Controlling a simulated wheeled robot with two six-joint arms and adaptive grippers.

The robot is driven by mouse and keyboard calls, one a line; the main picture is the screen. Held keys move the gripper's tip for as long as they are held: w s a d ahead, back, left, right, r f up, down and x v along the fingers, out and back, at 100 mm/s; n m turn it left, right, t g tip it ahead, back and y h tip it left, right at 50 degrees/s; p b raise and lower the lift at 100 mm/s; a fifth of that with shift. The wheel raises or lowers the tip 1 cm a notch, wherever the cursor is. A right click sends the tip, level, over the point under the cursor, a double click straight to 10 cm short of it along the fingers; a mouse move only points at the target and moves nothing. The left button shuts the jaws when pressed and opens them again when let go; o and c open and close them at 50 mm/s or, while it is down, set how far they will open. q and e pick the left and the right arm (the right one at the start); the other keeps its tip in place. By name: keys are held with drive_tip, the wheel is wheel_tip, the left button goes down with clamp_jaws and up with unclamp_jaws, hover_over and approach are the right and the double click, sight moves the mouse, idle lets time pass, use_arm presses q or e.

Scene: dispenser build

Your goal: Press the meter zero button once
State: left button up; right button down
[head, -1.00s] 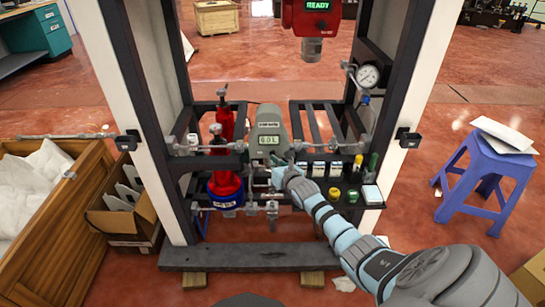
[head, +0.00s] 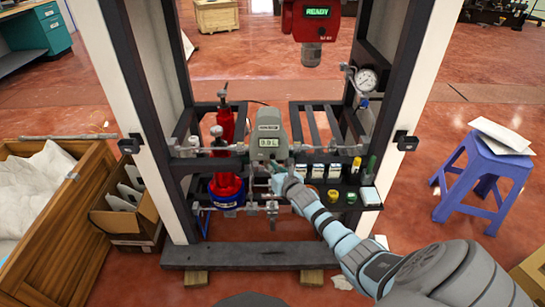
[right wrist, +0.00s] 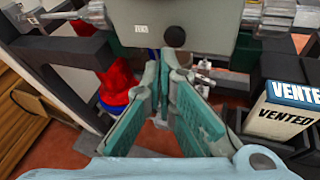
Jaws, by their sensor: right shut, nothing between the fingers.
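The grey meter (head: 268,128) stands at the middle of the rig, with a small lit display (head: 268,142) that seems to read 0.0 L, though the digits are small. My right gripper (head: 281,168) is shut and empty, just below the meter's front. In the right wrist view its fingertips (right wrist: 164,66) are close under the button; I cannot tell whether they touch it. My left gripper is not in view.
A red dispenser head (head: 312,22) showing READY hangs above. A pipe runs across the rig beside the meter. A shelf at right holds several small boxes, one marked VENTED (right wrist: 283,112), and coloured caps (head: 333,195). A blue stool (head: 480,180) stands right.

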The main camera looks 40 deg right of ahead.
drive_tip(key=shift+s+a+p, duration=0.5)
drive_tip(key=shift+s+a, duration=0.3)
drive_tip(key=shift+s, duration=0.2)
drive_tip(key=shift+s+a+p, duration=0.45)
drive_tip(key=shift+s+a, duration=0.3)
drive_tip(key=shift+s, duration=0.25)
